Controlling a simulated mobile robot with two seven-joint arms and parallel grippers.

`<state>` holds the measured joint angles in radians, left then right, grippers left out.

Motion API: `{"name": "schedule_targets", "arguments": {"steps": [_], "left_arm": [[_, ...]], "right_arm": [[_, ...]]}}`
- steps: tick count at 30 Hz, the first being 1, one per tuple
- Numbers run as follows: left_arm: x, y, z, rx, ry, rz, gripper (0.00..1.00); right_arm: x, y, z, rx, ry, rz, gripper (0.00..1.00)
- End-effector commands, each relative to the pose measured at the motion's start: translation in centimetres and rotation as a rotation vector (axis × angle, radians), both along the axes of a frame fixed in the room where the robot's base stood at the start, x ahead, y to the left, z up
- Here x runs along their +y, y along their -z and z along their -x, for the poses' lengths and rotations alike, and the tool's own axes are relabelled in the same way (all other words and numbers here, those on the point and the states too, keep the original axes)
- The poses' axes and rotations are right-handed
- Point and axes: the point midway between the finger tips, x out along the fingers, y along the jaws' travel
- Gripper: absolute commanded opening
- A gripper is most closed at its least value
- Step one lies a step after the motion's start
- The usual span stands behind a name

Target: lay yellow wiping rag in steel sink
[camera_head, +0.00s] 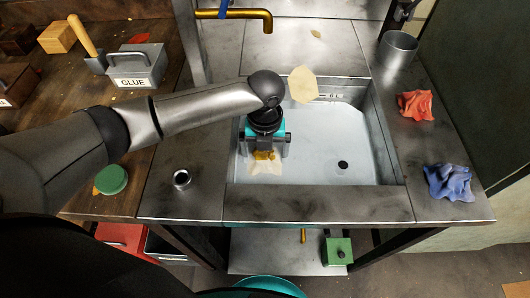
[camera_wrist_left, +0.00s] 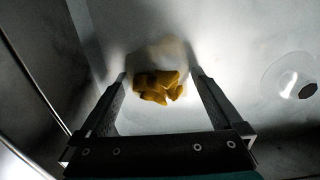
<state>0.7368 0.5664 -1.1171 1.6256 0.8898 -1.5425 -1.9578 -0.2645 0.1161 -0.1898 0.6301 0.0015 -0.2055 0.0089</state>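The yellow wiping rag (camera_head: 264,156) is a small crumpled bundle inside the steel sink (camera_head: 375,125). In the left wrist view the rag (camera_wrist_left: 158,88) appears to lie on the sink floor, between and just beyond my fingertips. My left gripper (camera_head: 265,151) points down into the left part of the sink. Its two fingers (camera_wrist_left: 160,82) are spread wide, with gaps on both sides of the rag. The gripper hides part of the rag in the head view. My right gripper is not in view.
An orange-red rag (camera_head: 415,105) and a blue rag (camera_head: 449,182) lie on the right counter. A metal cup (camera_head: 398,49) stands behind them. The brass faucet (camera_head: 235,13) is at the back. The drain (camera_head: 342,165) and right half of the sink are clear.

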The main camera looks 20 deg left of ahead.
Motion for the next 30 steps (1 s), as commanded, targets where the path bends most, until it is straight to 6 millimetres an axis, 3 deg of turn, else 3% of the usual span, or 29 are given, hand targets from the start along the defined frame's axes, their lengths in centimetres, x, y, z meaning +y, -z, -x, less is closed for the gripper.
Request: {"name": "schedule_targets", "arguments": {"steps": [7, 19, 30], "left_arm": [[0.0, -0.9, 0.0, -0.002, 0.0, 0.002, 1.0], [0.0, -7.2, -0.1, -0.001, -0.001, 0.002, 1.0], [0.0, -7.8, 0.0, 0.001, -0.001, 0.0, 1.0]], "right_arm": [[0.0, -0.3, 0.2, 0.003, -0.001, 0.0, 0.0], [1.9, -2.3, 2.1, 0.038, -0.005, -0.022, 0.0], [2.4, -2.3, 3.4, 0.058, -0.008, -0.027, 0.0]]}}
